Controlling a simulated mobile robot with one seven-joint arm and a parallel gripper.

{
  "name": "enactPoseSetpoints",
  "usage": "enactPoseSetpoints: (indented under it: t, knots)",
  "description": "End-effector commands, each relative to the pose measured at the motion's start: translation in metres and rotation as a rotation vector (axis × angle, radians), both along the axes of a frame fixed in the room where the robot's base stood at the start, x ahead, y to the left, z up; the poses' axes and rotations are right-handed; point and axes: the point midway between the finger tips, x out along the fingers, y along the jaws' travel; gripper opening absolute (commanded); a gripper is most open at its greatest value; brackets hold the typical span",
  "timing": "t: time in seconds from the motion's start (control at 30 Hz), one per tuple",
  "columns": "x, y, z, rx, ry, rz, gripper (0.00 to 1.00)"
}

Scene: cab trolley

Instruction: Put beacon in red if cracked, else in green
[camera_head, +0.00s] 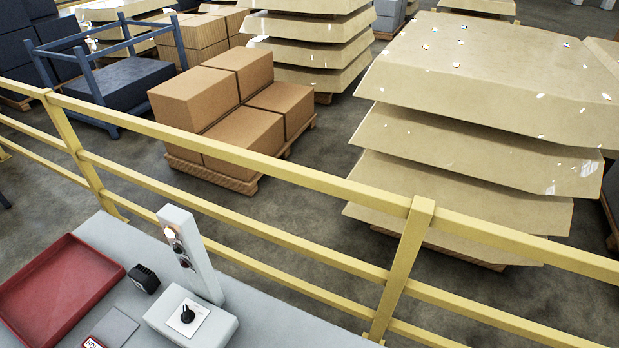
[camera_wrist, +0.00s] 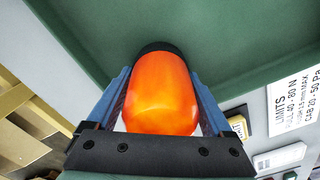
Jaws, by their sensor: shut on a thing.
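The orange beacon (camera_wrist: 161,98) with a dark base shows in the wrist view, between the two blue fingers of my gripper (camera_wrist: 161,78). My gripper is shut on it. The visible side of its dome looks smooth, with no crack; its far side is hidden. The green tray (camera_wrist: 85,35) is behind the beacon in the wrist view; I cannot tell whether the beacon's base touches it. The red tray (camera_head: 58,290) lies at the lower left in the head view and looks empty. My gripper and the beacon are not in the head view.
A grey post with lamps (camera_head: 188,255) and a box with a black knob (camera_head: 192,318) stand on the grey bench top (camera_head: 275,325). A small black block (camera_head: 144,279) is beside the red tray. A yellow railing (camera_head: 290,170) runs behind the bench. A white limits label (camera_wrist: 293,100) shows in the wrist view.

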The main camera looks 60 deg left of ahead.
Motion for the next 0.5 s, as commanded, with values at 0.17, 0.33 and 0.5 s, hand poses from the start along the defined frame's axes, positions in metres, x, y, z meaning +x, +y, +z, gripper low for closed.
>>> enactPoseSetpoints:
  t: [0.17,0.33,0.5]
  knots:
    - [0.0001,0.0,-0.0022,0.0,0.0,0.0,1.0]
    - [0.0,-0.0001,-0.0022,0.0,0.0,0.0,1.0]
    - [0.0001,0.0001,0.0036,0.0,0.0,0.0,1.0]
